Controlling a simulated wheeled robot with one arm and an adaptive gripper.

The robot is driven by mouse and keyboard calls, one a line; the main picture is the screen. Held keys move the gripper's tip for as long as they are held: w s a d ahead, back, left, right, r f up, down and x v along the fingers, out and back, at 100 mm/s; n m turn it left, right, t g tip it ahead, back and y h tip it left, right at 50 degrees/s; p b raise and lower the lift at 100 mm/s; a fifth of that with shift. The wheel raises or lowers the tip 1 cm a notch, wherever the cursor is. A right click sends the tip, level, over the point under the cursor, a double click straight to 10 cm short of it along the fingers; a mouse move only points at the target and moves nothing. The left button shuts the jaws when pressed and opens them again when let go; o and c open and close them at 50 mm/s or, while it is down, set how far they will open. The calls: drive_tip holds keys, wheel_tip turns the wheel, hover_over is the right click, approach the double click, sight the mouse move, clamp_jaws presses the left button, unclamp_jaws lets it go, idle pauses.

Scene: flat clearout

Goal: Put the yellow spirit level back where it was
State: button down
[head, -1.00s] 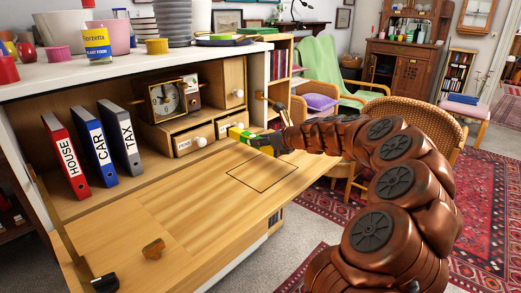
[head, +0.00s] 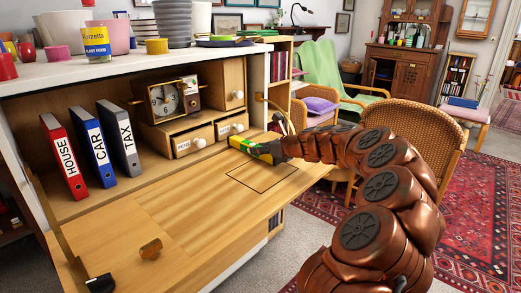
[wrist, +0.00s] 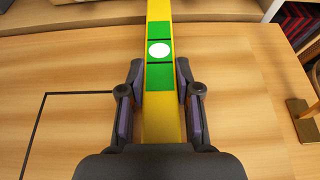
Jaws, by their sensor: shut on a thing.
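The yellow spirit level (wrist: 160,115), a long yellow bar with green panels and a white round spot, runs between my gripper's fingers in the wrist view. My gripper (wrist: 160,100) is shut on it. In the head view the level (head: 241,144) shows as a short yellow and green piece at my gripper (head: 268,152), in front of the small drawers. It is over the back part of the fold-down desk flap (head: 190,215); I cannot tell whether it touches the wood. A thin black outlined rectangle (head: 262,178) is marked on the flap just below it in the picture.
Red, blue and grey binders (head: 122,138) stand at the left of the desk compartment. A clock (head: 165,98) sits above two small drawers (head: 194,140). A small wooden knob (head: 151,249) is on the flap's front. A wicker chair (head: 425,135) is at the right.

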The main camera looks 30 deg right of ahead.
drive_tip(key=c, duration=0.8)
unclamp_jaws()
drive_tip(key=shift+f, duration=0.1)
drive_tip(key=shift+s+r, duration=0.2)
drive_tip(key=shift+r, duration=0.05)
drive_tip(key=p+v, duration=0.2)
drive_tip(key=v, duration=0.9)
drive_tip(key=shift+s+d+p, duration=0.1)
drive_tip(key=shift+s+p, duration=0.2)
drive_tip(key=shift+p, duration=0.05)
drive_tip(key=shift+r, duration=0.1)
